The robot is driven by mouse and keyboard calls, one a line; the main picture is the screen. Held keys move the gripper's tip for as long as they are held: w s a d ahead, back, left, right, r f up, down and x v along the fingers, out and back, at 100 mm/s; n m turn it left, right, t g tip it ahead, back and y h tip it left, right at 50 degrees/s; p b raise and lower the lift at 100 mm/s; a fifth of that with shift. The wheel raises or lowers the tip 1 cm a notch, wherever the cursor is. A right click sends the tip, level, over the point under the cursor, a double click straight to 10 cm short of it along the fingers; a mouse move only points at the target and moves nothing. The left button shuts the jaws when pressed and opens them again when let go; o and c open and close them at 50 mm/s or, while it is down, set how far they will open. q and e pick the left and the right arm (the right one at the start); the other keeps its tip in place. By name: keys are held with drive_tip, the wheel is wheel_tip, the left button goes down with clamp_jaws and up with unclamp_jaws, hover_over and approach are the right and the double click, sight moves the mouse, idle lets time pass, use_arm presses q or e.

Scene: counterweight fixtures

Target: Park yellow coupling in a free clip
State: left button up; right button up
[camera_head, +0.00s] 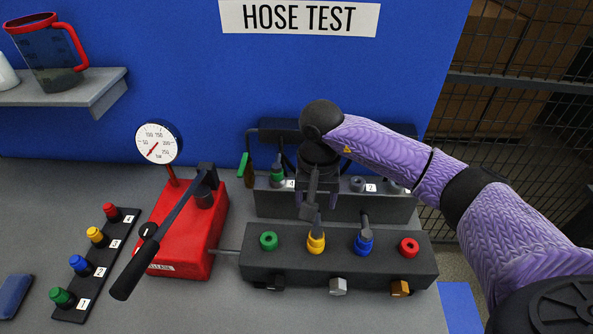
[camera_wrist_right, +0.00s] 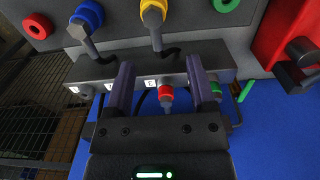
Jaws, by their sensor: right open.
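A coupling with a yellow collar (camera_head: 316,243) stands in the yellow port of the front dark block (camera_head: 290,263); it also shows in the wrist view (camera_wrist_right: 153,14). The clip rack (camera_head: 335,207) stands behind that block. Its clips at label 2 (camera_head: 357,184) and at the far right look empty. A red-banded coupling (camera_wrist_right: 166,92) and a green-banded coupling (camera_wrist_right: 214,89) stand in the other clips. My right gripper (camera_wrist_right: 158,78) is open over the rack, its fingers on either side of the red-banded coupling. Contact cannot be told. My left gripper is out of view.
A blue coupling (camera_head: 364,242) stands beside the yellow one. A red pump (camera_head: 185,238) with a long black handle and gauge (camera_head: 157,143) is at left. A numbered strip (camera_head: 95,264) with coloured knobs lies further left. A blue panel (camera_head: 190,60) rises behind.

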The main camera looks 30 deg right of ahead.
sight(318, 231)
drive_tip(key=shift+f, duration=0.1)
drive_tip(key=shift+s+f+b, duration=0.35)
drive_tip(key=shift+s, duration=0.2)
drive_tip(key=shift+s+f+b, duration=0.3)
drive_tip(key=shift+s+b, duration=0.05)
drive_tip(key=shift+s, duration=0.15)
drive_tip(key=shift+f+b, duration=0.5)
drive_tip(key=shift+f, duration=0.2)
wheel_tip(318, 231, down, 6)
drive_tip(key=b, duration=0.5)
drive_tip(key=shift+w+f, duration=0.15)
drive_tip(key=shift+f, duration=0.05)
drive_tip(key=shift+w+f+b, duration=0.1)
drive_tip(key=shift+f+b, duration=0.2)
drive_tip(key=shift+r, duration=0.15)
drive_tip(key=c, duration=0.9)
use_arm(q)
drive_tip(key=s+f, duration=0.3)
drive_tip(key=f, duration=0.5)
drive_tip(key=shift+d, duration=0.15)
use_arm(e)
clamp_jaws()
